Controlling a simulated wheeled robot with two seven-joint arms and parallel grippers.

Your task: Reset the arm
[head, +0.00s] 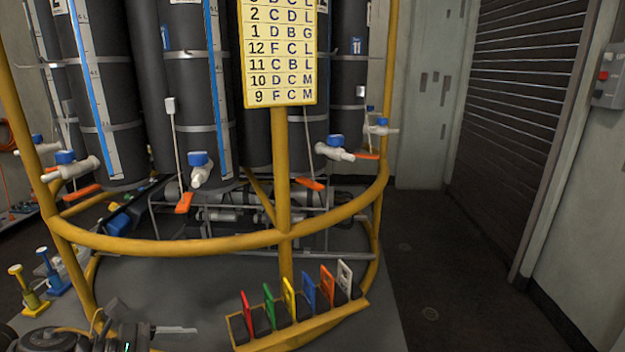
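Part of my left arm and gripper (150,335) shows at the bottom left edge of the head view. A flat grey finger-like part points right from the dark body. Most of the gripper is cut off by the lower edge, so I cannot tell whether it is open or shut. Nothing held shows in the visible part. It is left of the yellow rack (300,331) with upright coloured tags and apart from it in the picture. My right arm and gripper are not in view.
A curved yellow rail (185,243) rings tall dark tanks (185,90) with blue-capped valves and orange tags. A yellow letter board (280,60) stands on a post. Small yellow and blue stands (30,291) are at left. Floor at right, before a shutter (525,100), is clear.

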